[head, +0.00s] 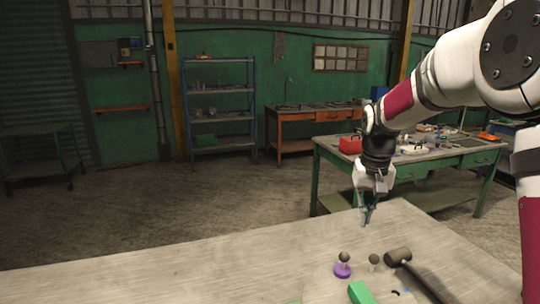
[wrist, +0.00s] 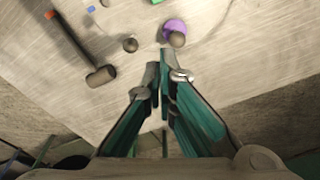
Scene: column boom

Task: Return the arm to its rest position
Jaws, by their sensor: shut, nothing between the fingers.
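My arm reaches in from the right side of the head view, bent downward at the wrist. My gripper (head: 367,218) hangs above the far edge of the pale table (head: 180,268), pointing down. In the wrist view the fingers of my gripper (wrist: 164,72) are together with nothing between them. It touches none of the objects on the table, as far as the frames show.
On the table are a purple disc (head: 342,271) with a dark ball-topped piece, another dark knob (head: 374,260), a mallet (head: 398,257) and a green block (head: 361,292). The table's left part is bare. A green workbench (head: 455,160) stands behind.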

